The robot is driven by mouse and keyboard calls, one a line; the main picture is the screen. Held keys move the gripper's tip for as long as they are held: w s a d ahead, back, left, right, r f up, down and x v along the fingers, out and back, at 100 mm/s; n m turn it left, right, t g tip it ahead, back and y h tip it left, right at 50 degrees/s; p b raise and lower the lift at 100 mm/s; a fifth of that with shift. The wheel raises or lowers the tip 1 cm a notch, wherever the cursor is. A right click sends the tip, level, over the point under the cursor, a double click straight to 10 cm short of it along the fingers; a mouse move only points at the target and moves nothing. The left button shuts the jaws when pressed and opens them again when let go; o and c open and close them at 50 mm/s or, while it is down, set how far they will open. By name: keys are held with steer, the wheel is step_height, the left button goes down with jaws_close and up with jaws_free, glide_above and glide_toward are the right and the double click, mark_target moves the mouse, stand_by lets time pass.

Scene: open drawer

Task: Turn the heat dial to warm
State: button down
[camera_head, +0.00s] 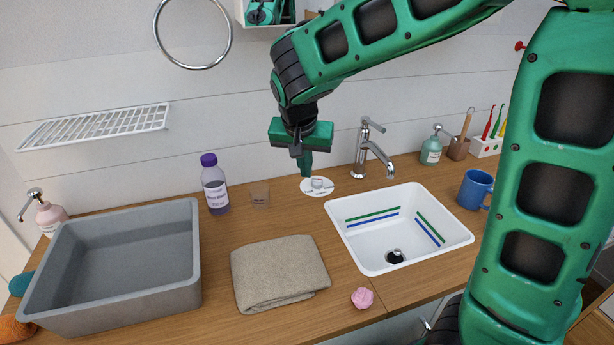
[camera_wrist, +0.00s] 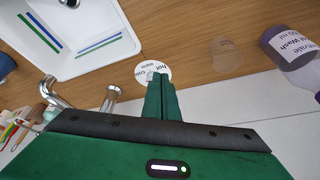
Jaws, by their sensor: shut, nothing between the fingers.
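The heat dial (camera_head: 327,188) is a white round plate with a small grey knob, lying on the wooden counter between the bottle and the faucet. In the wrist view the dial (camera_wrist: 145,68) has printed words, "hot" and "cold" among them, partly hidden behind my fingertips. Its pointer setting cannot be read. My gripper (camera_head: 306,174) points down, shut and empty, with its fingertips just above or beside the knob at the dial's back left in the head view. In the wrist view my gripper (camera_wrist: 158,78) overlaps the knob; whether they touch cannot be told.
A chrome faucet (camera_head: 363,152) and white sink (camera_head: 461,240) stand to the right. A purple-capped mouthwash bottle (camera_head: 215,190) and a clear cup (camera_head: 260,194) stand left. A folded towel (camera_head: 278,272), pink item (camera_head: 362,298) and grey basin (camera_head: 190,285) lie nearer. A blue mug (camera_head: 474,190) stands right.

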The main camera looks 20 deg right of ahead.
mark_target(312, 186)
steer(key=x, duration=1)
steer(key=shift+w+d+r, duration=0.1)
steer(key=shift+w+d, duration=0.25)
steer(key=shift+w, duration=0.15)
steer(key=shift+w+d+r, duration=0.1)
steer(key=shift+w+d, duration=0.2)
steer(key=shift+w, duration=0.25)
steer(key=shift+w+d, duration=0.35)
steer(key=shift+w, duration=0.25)
steer(key=shift+a, duration=0.3)
